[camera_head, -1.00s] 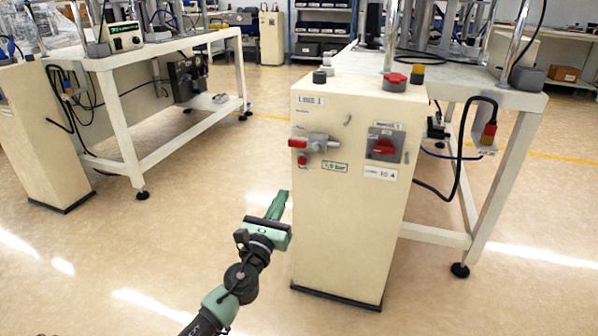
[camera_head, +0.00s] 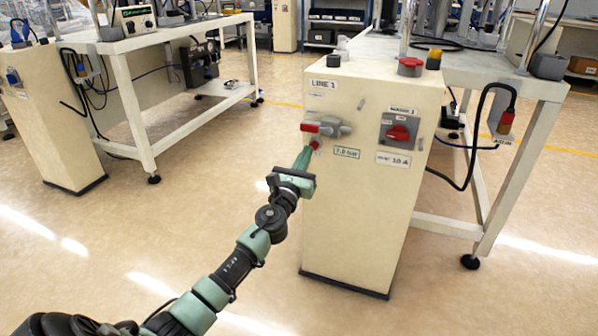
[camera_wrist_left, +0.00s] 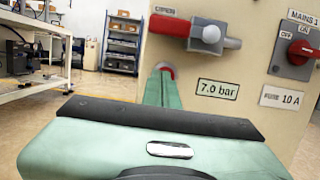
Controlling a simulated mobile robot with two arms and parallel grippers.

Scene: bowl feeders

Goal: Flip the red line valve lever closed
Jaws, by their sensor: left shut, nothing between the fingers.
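The red line valve lever (camera_head: 311,127) sits on a grey valve body (camera_head: 334,129) on the front of the cream cabinet, under a "LINE 1" label. It points left, about level. In the left wrist view the red lever (camera_wrist_left: 170,26) is at the top, left of the grey body (camera_wrist_left: 207,36). My left gripper (camera_head: 305,155) is shut and empty, its green fingers pointing up just below the lever. The fingertips (camera_wrist_left: 160,78) overlap a small red round part under the valve; I cannot tell whether they touch it. The right gripper is out of view.
A red rotary switch (camera_head: 398,133) marked as mains is right of the valve. A "7.0 bar" label (camera_head: 346,152) is below it. A red button (camera_head: 411,66) stands on the cabinet top. A white bench (camera_head: 487,190) is behind.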

